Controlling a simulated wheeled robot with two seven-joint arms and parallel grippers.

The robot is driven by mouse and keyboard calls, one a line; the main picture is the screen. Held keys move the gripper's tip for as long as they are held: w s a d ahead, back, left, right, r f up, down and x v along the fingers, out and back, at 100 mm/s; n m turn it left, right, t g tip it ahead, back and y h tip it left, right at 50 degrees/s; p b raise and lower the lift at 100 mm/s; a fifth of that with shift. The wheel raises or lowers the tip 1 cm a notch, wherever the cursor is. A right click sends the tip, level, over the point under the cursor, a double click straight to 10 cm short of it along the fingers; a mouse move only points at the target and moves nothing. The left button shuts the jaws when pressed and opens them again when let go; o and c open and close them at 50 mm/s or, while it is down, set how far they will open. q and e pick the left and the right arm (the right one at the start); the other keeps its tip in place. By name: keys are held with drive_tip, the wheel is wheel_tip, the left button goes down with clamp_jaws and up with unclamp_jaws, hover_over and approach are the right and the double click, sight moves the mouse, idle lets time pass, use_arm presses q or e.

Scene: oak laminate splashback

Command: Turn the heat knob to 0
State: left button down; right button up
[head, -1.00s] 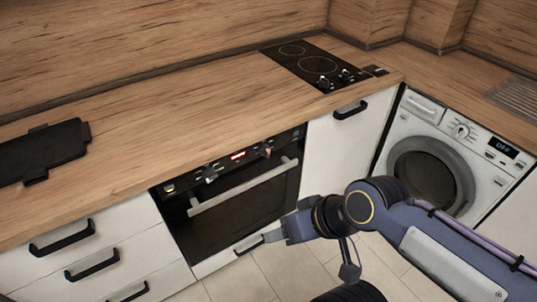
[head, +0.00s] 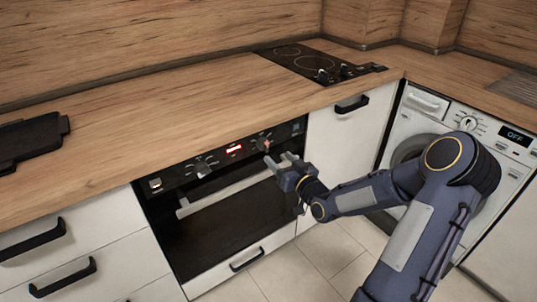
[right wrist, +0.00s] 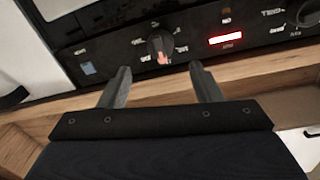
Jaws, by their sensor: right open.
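The oven's dark control panel has two knobs. The right oven knob (head: 263,144) is round and dark with a reddish pointer. In the right wrist view this knob (right wrist: 159,46) sits just beyond and between my fingertips, its pointer toward the bottom of the picture. The markings around it are too small to read surely. My right gripper (head: 279,159) is open in front of the panel. In the right wrist view the gripper (right wrist: 160,69) has its fingers apart, with nothing between them and a gap to the knob. My left gripper is out of view.
The left oven knob (head: 203,169) and a red-lit display (head: 234,149) share the panel. The oven door handle (head: 225,192) juts out below. The wooden worktop (head: 170,110) lies above, with a cooktop (head: 318,62) at the back. A washing machine (head: 474,133) stands right.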

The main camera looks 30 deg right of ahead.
sight(268, 147)
drive_tip(key=w, duration=0.7)
drive_tip(key=shift+w+a, duration=0.1)
drive_tip(key=shift+w, duration=0.15)
